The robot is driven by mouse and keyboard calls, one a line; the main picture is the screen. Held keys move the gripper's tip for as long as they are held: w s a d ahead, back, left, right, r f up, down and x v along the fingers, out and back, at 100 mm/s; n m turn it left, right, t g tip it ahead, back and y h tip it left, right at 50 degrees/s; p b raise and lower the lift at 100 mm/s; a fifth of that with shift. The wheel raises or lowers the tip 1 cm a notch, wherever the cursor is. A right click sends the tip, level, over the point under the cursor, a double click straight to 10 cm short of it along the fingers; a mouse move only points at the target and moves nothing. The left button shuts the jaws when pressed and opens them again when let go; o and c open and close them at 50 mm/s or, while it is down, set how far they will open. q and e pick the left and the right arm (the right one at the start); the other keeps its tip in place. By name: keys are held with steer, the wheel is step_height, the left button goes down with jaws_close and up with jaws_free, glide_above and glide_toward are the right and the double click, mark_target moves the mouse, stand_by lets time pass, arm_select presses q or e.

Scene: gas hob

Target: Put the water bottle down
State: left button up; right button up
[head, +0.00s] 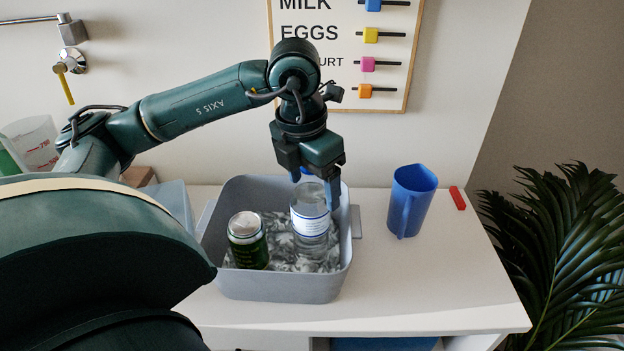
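The clear water bottle (310,224), with a white and blue label, stands upright in the grey bin (283,287), its lower part among ice. My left gripper (317,189) points down over the bottle's top. One blue finger is beside the bottle's right side; the other is mostly hidden at the left near the cap. The fingers are spread about as wide as the bottle, and I cannot tell whether they press on it. My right gripper is not in view.
A green can (248,241) stands in the ice (280,262) left of the bottle. A blue pitcher (411,201) and a small red object (457,198) are on the white counter (455,280) to the right. The counter's front right is clear. A wall board (345,45) hangs behind.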

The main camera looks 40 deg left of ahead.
arm_select(q)
steer(key=shift+o, duration=0.3)
steer(key=shift+r, duration=0.2)
steer(key=r+p, duration=0.1)
steer(key=r, duration=0.2)
steer(key=s+r+p, duration=0.1)
steer(key=r, duration=0.3)
steer(key=r+p, duration=0.1)
steer(key=r, duration=0.3)
steer(key=shift+s+a+r, duration=0.1)
steer(key=shift+s+r, duration=0.1)
steer(key=shift+s, duration=0.1)
steer(key=shift+r, duration=0.15)
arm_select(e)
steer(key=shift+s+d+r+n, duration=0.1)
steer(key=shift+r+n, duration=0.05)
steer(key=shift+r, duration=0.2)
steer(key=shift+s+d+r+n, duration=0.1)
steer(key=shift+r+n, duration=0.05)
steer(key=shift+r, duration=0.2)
arm_select(q)
steer(key=shift+s, duration=0.1)
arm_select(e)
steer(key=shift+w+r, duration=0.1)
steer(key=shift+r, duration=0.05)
